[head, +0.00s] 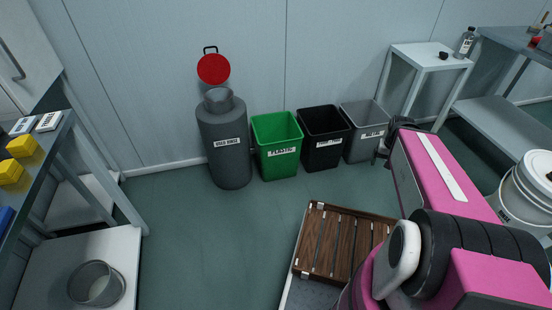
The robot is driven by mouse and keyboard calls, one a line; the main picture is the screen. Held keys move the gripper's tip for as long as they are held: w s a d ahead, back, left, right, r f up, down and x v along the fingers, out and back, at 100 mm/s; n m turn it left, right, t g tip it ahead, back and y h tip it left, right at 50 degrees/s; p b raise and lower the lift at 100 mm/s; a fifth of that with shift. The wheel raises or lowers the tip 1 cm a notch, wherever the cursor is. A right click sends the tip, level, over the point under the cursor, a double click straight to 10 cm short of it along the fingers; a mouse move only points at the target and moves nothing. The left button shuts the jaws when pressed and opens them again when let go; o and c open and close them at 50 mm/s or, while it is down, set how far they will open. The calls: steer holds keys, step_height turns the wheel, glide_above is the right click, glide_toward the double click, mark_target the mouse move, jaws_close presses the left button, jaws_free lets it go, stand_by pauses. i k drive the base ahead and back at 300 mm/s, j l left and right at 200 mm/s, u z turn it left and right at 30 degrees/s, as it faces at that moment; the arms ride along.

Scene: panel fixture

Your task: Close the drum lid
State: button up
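The drum (226,160) is a dark grey cylinder with a narrower neck and a white label, standing upright on the floor by the back wall. Its round red lid (213,69), with a dark handle loop at the top, is open and stands raised above and behind the neck. My gripper (384,151) shows only as a dark part past the far end of my pink arm, mostly hidden by it. It is well to the right of the drum, apart from it, in front of the grey bin. Its fingers cannot be made out.
Green (277,158), black (323,150) and grey (363,143) open bins stand right of the drum. A shelf table (57,135) is at left, a small white table (428,58) at back right. A wooden slatted thing (338,243) lies front centre. Floor before the drum is clear.

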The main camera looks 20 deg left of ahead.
mark_target(213, 69)
steer(key=u, duration=1.6)
